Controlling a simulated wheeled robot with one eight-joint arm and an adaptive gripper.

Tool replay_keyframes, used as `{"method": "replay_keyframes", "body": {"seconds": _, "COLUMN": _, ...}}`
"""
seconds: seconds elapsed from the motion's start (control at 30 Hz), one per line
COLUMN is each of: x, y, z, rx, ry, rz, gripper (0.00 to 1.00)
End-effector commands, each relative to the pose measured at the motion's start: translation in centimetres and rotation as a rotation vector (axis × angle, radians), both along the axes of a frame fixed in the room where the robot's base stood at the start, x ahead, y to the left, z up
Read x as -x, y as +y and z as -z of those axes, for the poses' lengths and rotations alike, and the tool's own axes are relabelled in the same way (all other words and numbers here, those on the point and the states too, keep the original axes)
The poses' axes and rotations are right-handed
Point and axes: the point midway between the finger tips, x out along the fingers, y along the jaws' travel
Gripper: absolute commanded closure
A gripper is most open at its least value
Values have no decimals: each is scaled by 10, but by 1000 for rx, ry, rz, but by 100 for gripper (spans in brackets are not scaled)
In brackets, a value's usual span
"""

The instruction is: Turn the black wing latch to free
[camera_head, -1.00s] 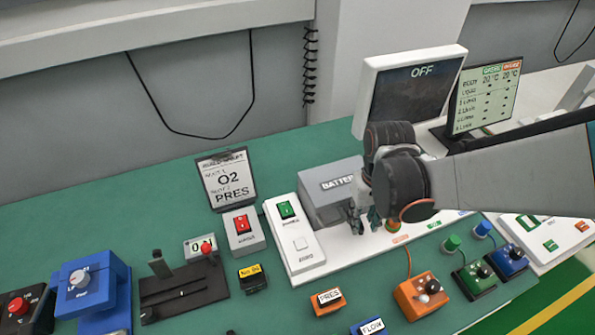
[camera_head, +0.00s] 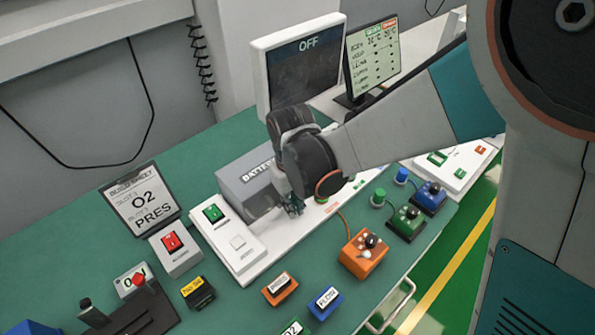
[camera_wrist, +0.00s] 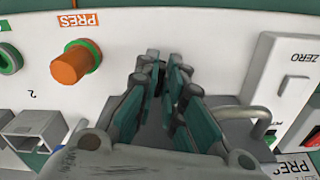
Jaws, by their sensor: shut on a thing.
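My gripper (camera_head: 293,207) is low at the right front of the grey battery box (camera_head: 236,178). In the wrist view the teal-padded fingers of my gripper (camera_wrist: 168,88) are close together over a grey surface, with only a narrow gap between them. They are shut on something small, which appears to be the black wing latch. The latch itself is hidden by the fingers, so its angle cannot be told.
An orange PRES port (camera_wrist: 76,62) is left of the fingers in the wrist view. A white ZERO switch (camera_wrist: 283,82) and a metal handle (camera_wrist: 240,113) are to the right. The OFF monitor (camera_head: 300,70) stands behind. An orange unit (camera_head: 362,255) is in front.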

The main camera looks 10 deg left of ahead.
Motion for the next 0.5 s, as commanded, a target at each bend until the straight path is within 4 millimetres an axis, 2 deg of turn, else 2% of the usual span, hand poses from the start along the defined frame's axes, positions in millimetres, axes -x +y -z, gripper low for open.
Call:
{"method": "replay_keyframes", "body": {"seconds": 0.27, "x": 0, "y": 1, "z": 0, "rx": -1, "ry": 0, "rz": 74, "gripper": 100}}
{"method": "replay_keyframes", "body": {"seconds": 0.5, "x": 0, "y": 2, "z": 1, "rx": -1, "ry": 0, "rz": 249, "gripper": 100}}
